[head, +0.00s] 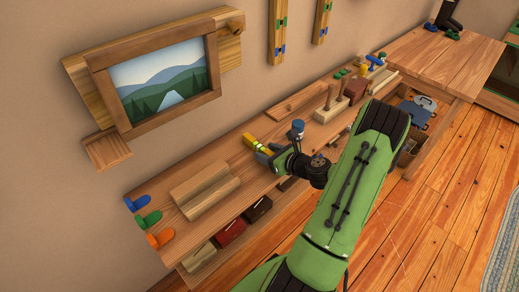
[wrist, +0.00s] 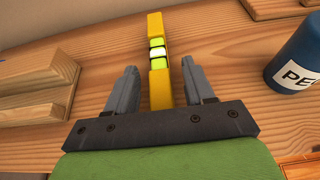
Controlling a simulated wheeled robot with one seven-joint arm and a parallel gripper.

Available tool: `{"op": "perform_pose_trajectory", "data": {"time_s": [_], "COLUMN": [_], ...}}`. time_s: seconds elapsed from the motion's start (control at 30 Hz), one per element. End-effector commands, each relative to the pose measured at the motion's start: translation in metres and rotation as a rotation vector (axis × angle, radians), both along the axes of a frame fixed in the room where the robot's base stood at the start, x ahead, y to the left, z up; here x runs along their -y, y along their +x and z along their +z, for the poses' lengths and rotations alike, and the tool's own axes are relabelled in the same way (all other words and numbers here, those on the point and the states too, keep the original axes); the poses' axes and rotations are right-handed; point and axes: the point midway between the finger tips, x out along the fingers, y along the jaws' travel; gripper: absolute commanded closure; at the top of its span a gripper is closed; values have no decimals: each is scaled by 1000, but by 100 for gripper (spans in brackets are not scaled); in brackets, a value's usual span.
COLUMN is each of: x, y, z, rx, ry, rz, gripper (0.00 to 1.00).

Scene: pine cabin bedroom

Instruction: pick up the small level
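The small level (wrist: 157,85) is a yellow bar with bright green vials. It lies on the wooden shelf top and stretches between the two grey fingers of my gripper (wrist: 160,86) in the wrist view. A gap shows between the level and each finger, so my gripper is open around it. In the head view the yellow level (head: 257,145) lies toward the wall side of the bench, and my gripper (head: 267,156) reaches it from the right. Its near end is hidden behind my gripper.
A blue labelled cup (wrist: 296,58) stands to the right of my gripper, and it shows in the head view too (head: 298,127). A grooved wooden block (head: 204,190) lies to the left. A wooden box (head: 328,108) with an upright piece stands further right. A framed picture (head: 158,82) hangs above.

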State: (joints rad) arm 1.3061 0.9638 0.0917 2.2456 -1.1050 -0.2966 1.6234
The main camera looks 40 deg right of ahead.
Motion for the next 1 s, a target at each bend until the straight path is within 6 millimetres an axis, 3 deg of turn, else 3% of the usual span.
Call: {"op": "perform_pose_trajectory", "data": {"time_s": [0.03, 0.33, 0.63, 0.9, 1.0], "x": [0, 0, 0, 1, 0], "y": [0, 0, 0, 0, -1], "z": [0, 0, 9, 77, 94], "rx": [0, 0, 1, 1, 0], "ry": [0, 0, -2, -6, -3], "rz": [0, 0, 0, 0, 0], "gripper": [54, 100, 100, 100, 100]}}
